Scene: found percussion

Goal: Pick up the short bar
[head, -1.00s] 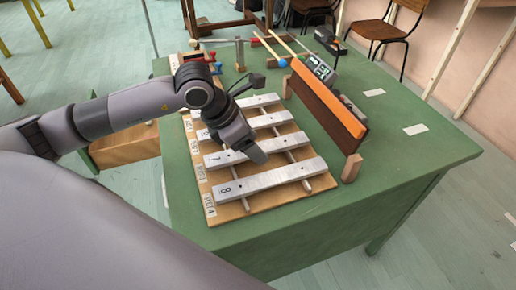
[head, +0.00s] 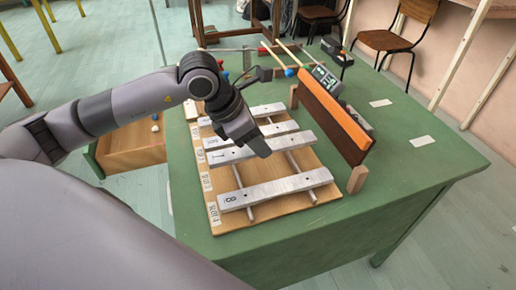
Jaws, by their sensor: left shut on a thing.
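My left gripper (head: 252,146) is shut on a silver metal bar (head: 292,142), the second from the front of the rack. Its end mark looked like a 7. The bar appears raised a little above the two wooden rails, and the fingers hide part of its middle. The bar marked 8 (head: 275,190) rests at the front of the wooden board (head: 270,215). My right gripper is not in view.
An orange-topped dark panel (head: 335,122) stands on the green table (head: 420,170) right of the board. A small display device (head: 325,78) and mallets (head: 285,55) are behind. A wooden drawer (head: 135,150) juts out at left. The table's right side is mostly clear.

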